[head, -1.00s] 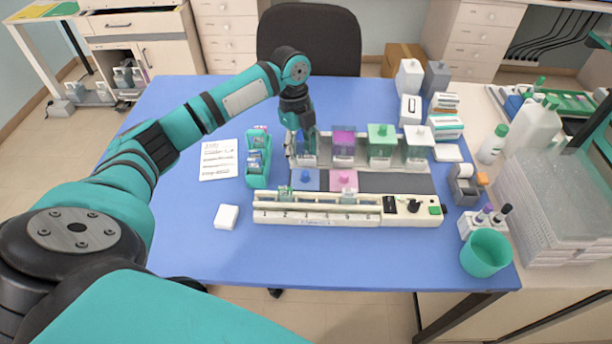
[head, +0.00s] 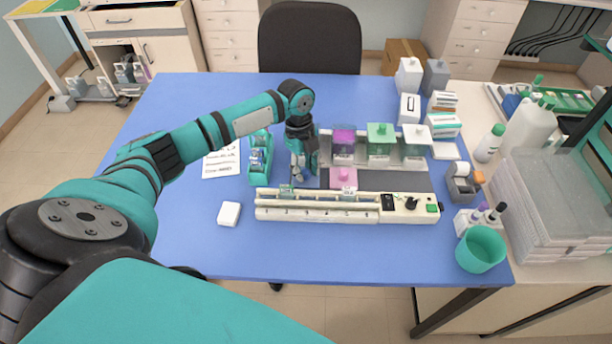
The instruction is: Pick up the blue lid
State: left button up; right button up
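My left gripper (head: 301,168) points down in the head view, in front of the left end of the row of staining jars. It is over the spot where the blue lid lay, left of the pink lid (head: 344,176). The gripper hides the blue lid, so I cannot tell whether the fingers touch it or how far apart they are. The leftmost jar is also hidden behind the gripper and wrist. My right gripper is not in view.
Jars with purple (head: 343,139), green (head: 380,133) and white (head: 416,136) tops stand right of the gripper. A long white slide rack (head: 320,212) lies in front, and a teal slide holder (head: 259,172) stands left. The blue table's (head: 330,255) front is clear.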

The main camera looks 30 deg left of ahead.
pick_arm(q)
grip_shut()
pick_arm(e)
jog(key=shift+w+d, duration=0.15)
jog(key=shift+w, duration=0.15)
pick_arm(q)
jog(key=shift+r, duration=0.1)
